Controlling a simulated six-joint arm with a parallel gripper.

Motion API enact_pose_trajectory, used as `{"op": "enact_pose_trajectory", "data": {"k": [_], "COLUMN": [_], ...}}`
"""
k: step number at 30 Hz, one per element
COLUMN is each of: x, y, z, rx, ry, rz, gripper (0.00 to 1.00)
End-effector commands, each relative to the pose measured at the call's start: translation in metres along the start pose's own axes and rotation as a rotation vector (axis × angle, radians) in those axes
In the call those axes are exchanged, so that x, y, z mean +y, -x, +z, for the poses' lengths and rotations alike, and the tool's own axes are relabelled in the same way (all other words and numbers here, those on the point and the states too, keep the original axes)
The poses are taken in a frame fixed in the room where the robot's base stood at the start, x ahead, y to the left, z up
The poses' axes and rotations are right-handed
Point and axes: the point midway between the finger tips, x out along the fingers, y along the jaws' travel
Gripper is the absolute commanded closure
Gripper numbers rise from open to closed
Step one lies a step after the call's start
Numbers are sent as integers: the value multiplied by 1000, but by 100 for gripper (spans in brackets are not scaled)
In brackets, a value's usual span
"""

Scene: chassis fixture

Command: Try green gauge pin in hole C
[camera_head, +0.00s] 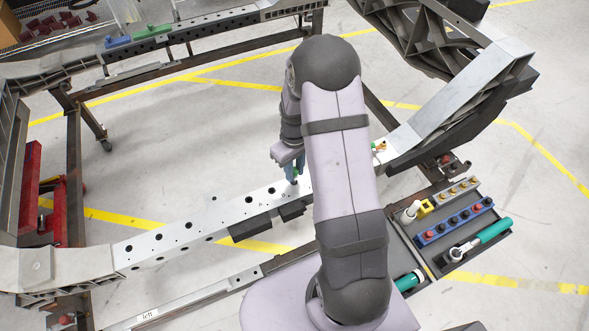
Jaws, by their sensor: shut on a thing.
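My gripper (292,178) is just above the light-grey chassis rail (205,222), near the middle of the picture. It is shut on the green gauge pin (295,173), of which only a small green part shows between the fingers. The pin's lower end is too small and covered to tell whether it is in a hole or above the rail. The rail has several dark round holes and small letters along its top. Hole C cannot be made out for certain; my arm hides part of the rail.
A tool tray (448,268) at the right holds a blue rack (456,222) of pins and a green-handled ratchet (482,238). Dark blocks (252,229) sit along the rail's near side. A red stand (66,205) is at the left. Open floor lies beyond the rail.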

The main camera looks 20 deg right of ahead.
Motion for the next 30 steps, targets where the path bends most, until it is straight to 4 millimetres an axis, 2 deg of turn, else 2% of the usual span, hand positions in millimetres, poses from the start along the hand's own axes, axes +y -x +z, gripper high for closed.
{"op": "enact_pose_trajectory", "data": {"k": [6, 26, 27, 29, 30], "x": [0, 0, 0, 0, 0], "y": [-6, -6, -5, -5, -5], "z": [0, 0, 0, 0, 0], "rx": [0, 0, 0, 0, 0], "ry": [0, 0, 0, 0, 0], "rz": [0, 0, 0, 0, 0], "gripper": [100, 100, 68, 56, 56]}}
